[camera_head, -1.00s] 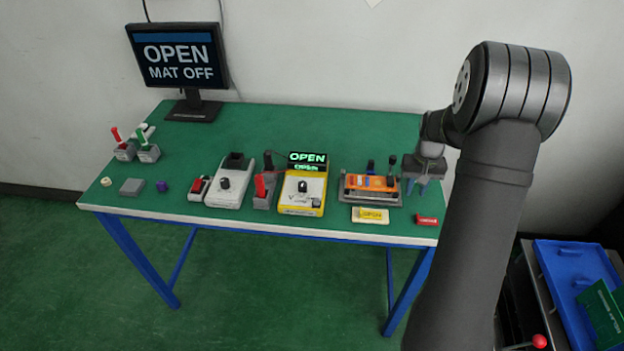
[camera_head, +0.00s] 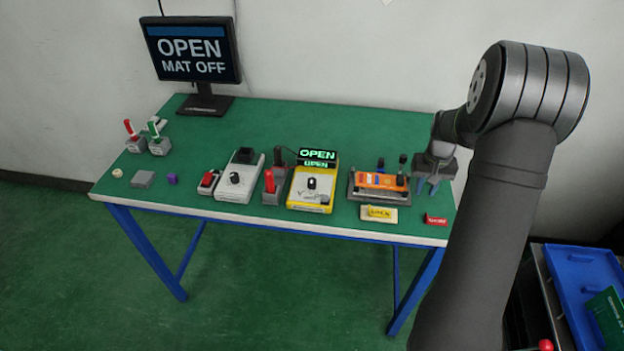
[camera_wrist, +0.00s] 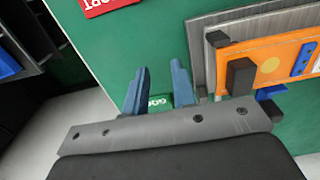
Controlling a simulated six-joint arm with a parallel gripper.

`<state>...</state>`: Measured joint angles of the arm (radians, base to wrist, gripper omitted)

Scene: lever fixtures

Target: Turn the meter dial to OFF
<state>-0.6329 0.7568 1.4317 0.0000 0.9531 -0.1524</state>
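The yellow meter (camera_head: 324,193) stands in the middle of the bench, with a black dial (camera_head: 312,183) on its pale face. The small display (camera_head: 318,155) behind the dial reads OPEN in green. The markings around the dial are too small to read. My gripper (camera_head: 431,187) is at the right end of the bench, right of the orange fixture and well away from the meter. In the wrist view its two blue fingers (camera_wrist: 157,92) stand apart with nothing held between them. A small green label shows just behind them.
A monitor (camera_head: 192,52) at the back left reads OPEN, MAT OFF. A red-handled lever (camera_head: 270,186) and a white box with a knob (camera_head: 240,180) stand left of the meter. An orange fixture (camera_head: 379,182), a yellow block (camera_head: 378,213) and a red block (camera_head: 436,219) lie to its right.

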